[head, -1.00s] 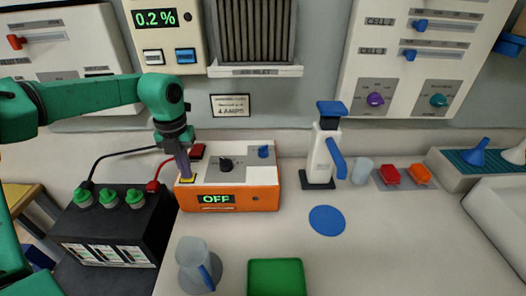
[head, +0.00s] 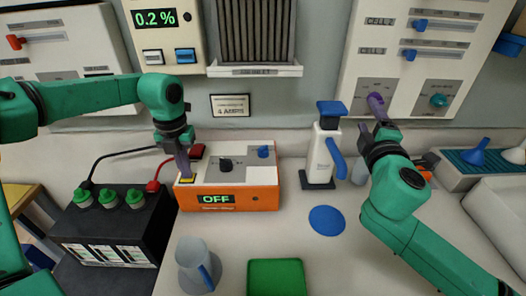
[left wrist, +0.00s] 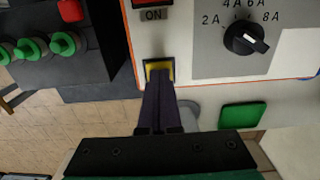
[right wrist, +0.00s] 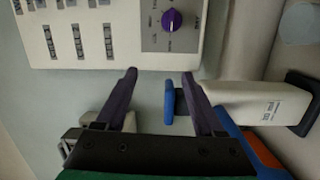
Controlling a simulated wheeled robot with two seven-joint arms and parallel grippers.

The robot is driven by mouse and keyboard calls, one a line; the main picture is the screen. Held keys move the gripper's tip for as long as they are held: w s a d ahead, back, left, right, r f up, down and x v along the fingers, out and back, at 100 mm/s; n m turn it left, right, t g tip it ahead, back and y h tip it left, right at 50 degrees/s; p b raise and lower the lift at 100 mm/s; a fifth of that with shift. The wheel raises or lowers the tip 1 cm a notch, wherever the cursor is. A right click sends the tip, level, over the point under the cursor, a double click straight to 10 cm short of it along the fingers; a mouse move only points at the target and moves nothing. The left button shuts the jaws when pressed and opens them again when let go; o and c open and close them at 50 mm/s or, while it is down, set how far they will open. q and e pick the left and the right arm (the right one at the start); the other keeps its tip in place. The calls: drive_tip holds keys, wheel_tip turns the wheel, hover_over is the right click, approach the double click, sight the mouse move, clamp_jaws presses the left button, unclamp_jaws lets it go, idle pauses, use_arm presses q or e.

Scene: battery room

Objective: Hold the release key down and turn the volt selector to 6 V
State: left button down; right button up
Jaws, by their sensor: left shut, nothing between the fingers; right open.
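The orange charger (head: 262,199) reads OFF. A yellow key (head: 188,179) is at its left end; it also shows in the left wrist view (left wrist: 152,63). My left gripper (left wrist: 160,76) is shut and empty, its tips at the yellow key; I cannot tell if it is pressed. A black dial (left wrist: 246,38) marked in amps is on the charger top. A purple dial (right wrist: 171,20) is on the wall panel; its marks are too small to read, so I cannot confirm it is the volt selector. My right gripper (right wrist: 158,74) is open and empty, short of the purple dial.
A white dispenser with a blue handle (head: 321,158) stands close to the left of my right gripper. A teal dial (head: 438,100) is right of the purple one. A black battery (head: 112,225), a jug (head: 190,255) and a green tray (head: 276,276) are nearer.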

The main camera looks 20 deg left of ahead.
drive_tip(key=s+a+f+n+y, duration=0.1)
drive_tip(key=s+a+n, duration=0.35)
drive_tip(key=a, duration=0.35)
drive_tip(key=s+a+f+n+y, duration=0.15)
drive_tip(key=s+a+n, duration=0.3)
drive_tip(key=a, duration=0.45)
drive_tip(key=s+a+f+n, duration=0.2)
drive_tip(key=s+a+n, duration=0.25)
drive_tip(key=a, duration=0.35)
drive_tip(key=n+g+h, duration=0.3)
drive_tip(key=n+g, duration=0.2)
approach(263, 151)
drive_tip(key=v, duration=0.2)
drive_tip(key=shift+s+a+r+m, duration=0.25)
drive_tip(key=shift+r, duration=0.05)
drive_tip(key=shift+w+d+f+h, duration=0.1)
drive_tip(key=shift+w+f+h, duration=0.15)
drive_tip(key=shift+h, duration=0.1)
drive_tip(key=x, duration=1.1)
drive_tip(key=shift+w+a, duration=0.2)
drive_tip(key=shift+w, duration=0.05)
clamp_jaws()
